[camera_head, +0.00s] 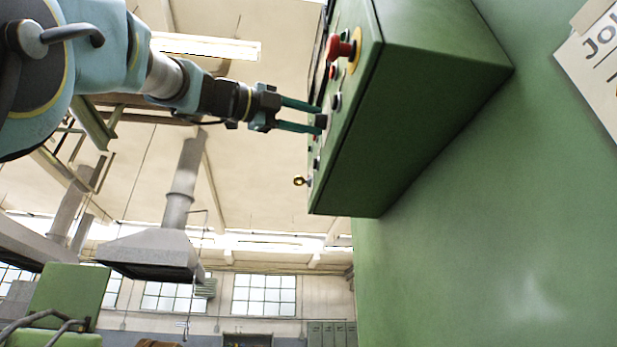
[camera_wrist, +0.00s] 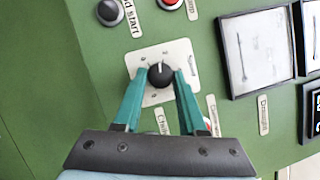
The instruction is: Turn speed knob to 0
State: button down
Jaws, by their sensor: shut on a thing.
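The speed knob (camera_wrist: 161,75) is a round black knob with a white pointer line, set on a white square dial plate (camera_wrist: 184,50) in the wrist view. Its pointer faces roughly the top of that picture; the scale marks are too small to read. My gripper (camera_wrist: 161,74) has its two teal fingers on either side of the knob, shut on it. In the head view, my gripper (camera_head: 320,121) reaches the front face of the green control box (camera_head: 420,110) from the left, with the knob (camera_head: 321,121) between its fingertips.
A red emergency button (camera_head: 340,48) on a yellow ring juts out above the gripper. A key (camera_head: 299,181) sticks out below. In the wrist view, a black start button (camera_wrist: 110,12), a red button (camera_wrist: 170,3) and a gauge (camera_wrist: 258,50) surround the dial.

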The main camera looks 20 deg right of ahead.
jog(key=shift+r+n+y+p, duration=0.25)
jog(key=shift+n+y+p, duration=0.45)
jog(key=shift+n+p, duration=0.95)
jog(key=shift+r+n+y+p, duration=0.2)
jog(key=shift+n+y+p, duration=0.75)
jog(key=shift+n, duration=1.2)
jog(key=shift+c, duration=2.3)
grip_release()
jog(key=shift+f, duration=0.1)
jog(key=shift+a, duration=0.1)
